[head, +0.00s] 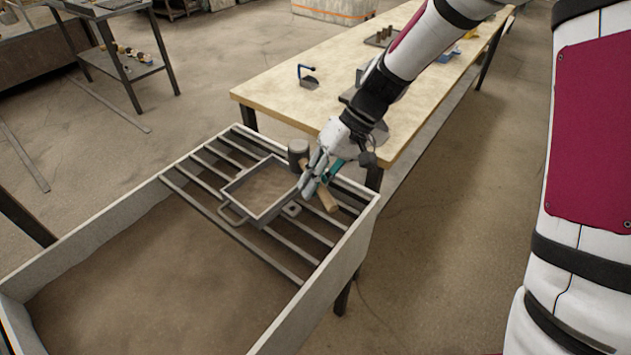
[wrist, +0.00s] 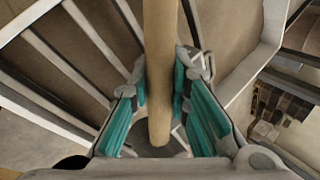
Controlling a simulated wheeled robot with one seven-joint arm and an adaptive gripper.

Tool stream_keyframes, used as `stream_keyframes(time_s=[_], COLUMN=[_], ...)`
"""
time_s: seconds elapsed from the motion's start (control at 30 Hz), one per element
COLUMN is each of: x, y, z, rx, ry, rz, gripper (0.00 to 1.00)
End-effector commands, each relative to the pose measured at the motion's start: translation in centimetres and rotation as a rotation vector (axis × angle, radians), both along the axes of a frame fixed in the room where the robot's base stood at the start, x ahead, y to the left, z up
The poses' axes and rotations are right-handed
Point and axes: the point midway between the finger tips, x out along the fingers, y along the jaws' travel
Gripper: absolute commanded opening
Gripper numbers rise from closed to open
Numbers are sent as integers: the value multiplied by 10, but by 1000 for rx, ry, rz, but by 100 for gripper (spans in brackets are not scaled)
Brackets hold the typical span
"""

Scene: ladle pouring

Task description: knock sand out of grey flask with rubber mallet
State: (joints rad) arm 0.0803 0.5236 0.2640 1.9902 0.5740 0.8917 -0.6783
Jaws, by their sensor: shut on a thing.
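The grey flask (head: 232,185) is a shallow rectangular frame full of brown sand (head: 268,187). It lies on the metal bars over the sand bin, with a loop handle at its near left. The rubber mallet has a dark head (head: 298,150) beside the flask's far right corner and a pale wooden handle (head: 327,197). My gripper (head: 314,180) is at the flask's right side, shut on the mallet handle. In the wrist view the handle (wrist: 160,40) runs between my teal finger pads (wrist: 160,88). Whether the head touches the flask or bars, I cannot tell.
The bin (head: 352,235) has raised pale walls and open sand (head: 150,285) at its near left. A long workbench (head: 270,90) stands behind, holding a blue-handled tool (head: 307,76) and other items. A side table (head: 125,70) stands at the far left.

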Motion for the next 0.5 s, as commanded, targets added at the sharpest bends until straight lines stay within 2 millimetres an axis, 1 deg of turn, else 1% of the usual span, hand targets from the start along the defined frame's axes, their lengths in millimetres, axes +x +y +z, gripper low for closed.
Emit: stream_keyframes(time_s=[0.17,0.5], x=[0,1], y=[0,0], z=[-2,-27], rx=[1,1], ry=[-1,0], rz=[0,-1], gripper=[0,0])
